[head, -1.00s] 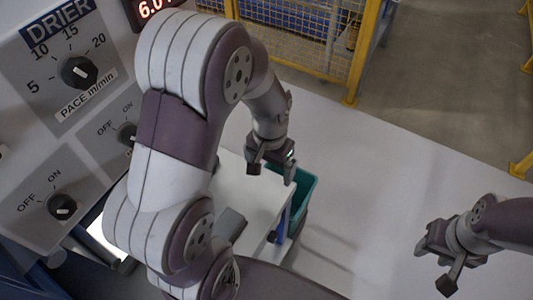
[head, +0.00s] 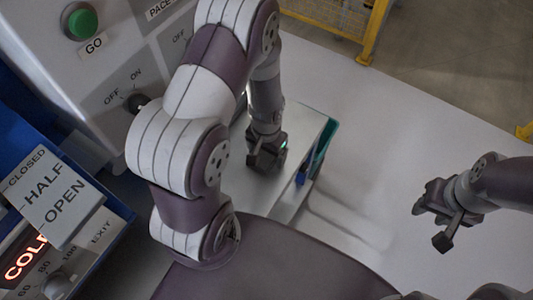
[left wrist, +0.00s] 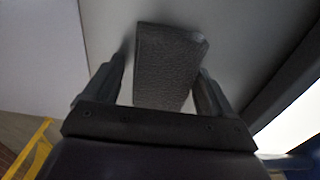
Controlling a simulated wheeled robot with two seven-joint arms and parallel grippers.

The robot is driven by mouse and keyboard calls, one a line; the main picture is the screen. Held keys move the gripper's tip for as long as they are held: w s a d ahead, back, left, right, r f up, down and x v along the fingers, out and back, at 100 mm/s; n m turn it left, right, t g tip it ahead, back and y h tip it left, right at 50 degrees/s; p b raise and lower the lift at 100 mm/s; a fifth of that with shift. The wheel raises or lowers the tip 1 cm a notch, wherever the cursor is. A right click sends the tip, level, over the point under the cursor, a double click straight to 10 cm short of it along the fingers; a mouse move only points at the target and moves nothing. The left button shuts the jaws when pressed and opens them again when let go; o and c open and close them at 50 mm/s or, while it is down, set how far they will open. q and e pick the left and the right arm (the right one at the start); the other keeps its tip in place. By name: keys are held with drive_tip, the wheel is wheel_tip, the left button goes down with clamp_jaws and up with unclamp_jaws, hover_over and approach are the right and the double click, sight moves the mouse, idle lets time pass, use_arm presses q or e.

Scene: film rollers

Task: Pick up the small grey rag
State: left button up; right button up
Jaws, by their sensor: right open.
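The small grey rag (left wrist: 166,62) shows in the left wrist view as a dark grey, textured, folded block on a pale surface. It lies between the two spread fingers of my left gripper (head: 262,160), with a gap at the left finger and the right finger close to its edge. I cannot tell whether the right finger touches it. In the head view my left gripper is low over the white table (head: 302,125), and the rag is hidden behind my arm. My right gripper (head: 437,222) is open and empty at the right, far from the rag.
A teal bin (head: 325,145) stands at the table's right edge. The machine panel with the green GO button (head: 82,22) rises on the left. A yellow fence (head: 375,35) is at the back. The pale floor between the table and my right gripper is clear.

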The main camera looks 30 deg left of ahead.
use_arm(q)
drive_tip(key=shift+w, duration=0.15)
drive_tip(key=c, duration=0.6)
wheel_tip(320, 180, up, 10)
drive_tip(key=shift+a+p, duration=0.15)
drive_tip(key=shift+p, duration=0.15)
